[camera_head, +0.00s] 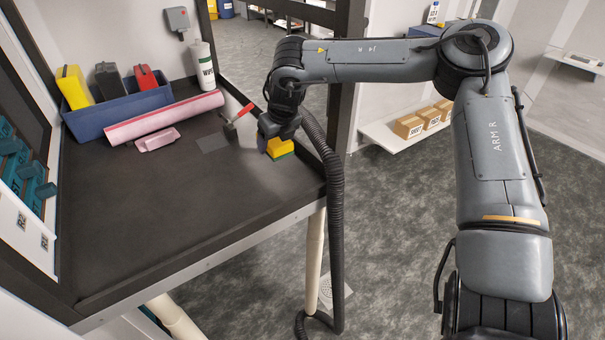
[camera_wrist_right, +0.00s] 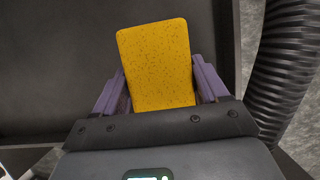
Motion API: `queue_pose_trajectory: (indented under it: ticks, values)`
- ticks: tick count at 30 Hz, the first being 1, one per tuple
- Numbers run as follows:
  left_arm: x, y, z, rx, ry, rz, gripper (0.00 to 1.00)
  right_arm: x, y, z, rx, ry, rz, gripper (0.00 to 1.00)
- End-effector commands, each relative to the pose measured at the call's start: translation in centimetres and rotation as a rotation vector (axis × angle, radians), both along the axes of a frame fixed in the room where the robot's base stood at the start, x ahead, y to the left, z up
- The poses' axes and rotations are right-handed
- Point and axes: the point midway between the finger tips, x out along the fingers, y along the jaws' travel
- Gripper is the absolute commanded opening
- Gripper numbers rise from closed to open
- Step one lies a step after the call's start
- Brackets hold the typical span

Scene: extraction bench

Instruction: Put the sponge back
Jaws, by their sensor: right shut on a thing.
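A yellow sponge with a green underside (camera_head: 280,148) is at the right side of the dark bench, near its right edge. My right gripper (camera_head: 275,130) is over it, pointing down, and is shut on it. In the right wrist view the sponge's speckled yellow face (camera_wrist_right: 158,65) sits between the two purple fingers. I cannot tell whether the sponge touches the bench top. A flat grey patch (camera_head: 212,142) lies on the bench to the left of the sponge. My left gripper is not in view.
A red-handled tool (camera_head: 232,127) stands close to the left of the sponge. A black hose (camera_head: 335,200) hangs at the right edge. The bench front is clear.

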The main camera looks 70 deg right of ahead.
Motion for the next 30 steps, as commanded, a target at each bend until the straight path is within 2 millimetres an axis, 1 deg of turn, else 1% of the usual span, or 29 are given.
queue_pose_trajectory:
  ticks: [1, 2, 5, 12, 20, 24, 27, 30]
  values:
    - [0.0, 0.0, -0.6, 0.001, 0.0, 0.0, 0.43, 0.1, 0.1, -0.5, 0.0, 0.0, 0.003, 0.49]
    - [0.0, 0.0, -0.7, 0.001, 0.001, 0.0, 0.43, 0.1, 0.1, -0.7, 0.001, 0.001, 0.002, 0.49]
    - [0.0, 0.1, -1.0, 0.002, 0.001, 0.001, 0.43, 0.1, 0.1, -1.8, 0.002, 0.002, 0.002, 0.49]
    - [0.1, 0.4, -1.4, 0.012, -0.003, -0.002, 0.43, 0.1, 0.1, -5.5, 0.003, 0.003, 0.001, 0.49]
    - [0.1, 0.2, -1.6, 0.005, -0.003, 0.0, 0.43, 0.1, 0.1, -7.4, 0.002, 0.001, 0.001, 0.49]
    - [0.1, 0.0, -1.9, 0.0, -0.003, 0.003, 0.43, 0.0, 0.0, -9.2, 0.002, 0.003, 0.0, 0.49]
    - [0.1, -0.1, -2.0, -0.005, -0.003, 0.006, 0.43, 0.1, 0.1, -10.1, 0.003, 0.002, 0.001, 0.49]
    - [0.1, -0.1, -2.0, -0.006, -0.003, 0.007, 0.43, 0.1, 0.1, -10.2, 0.002, 0.0, 0.001, 0.49]
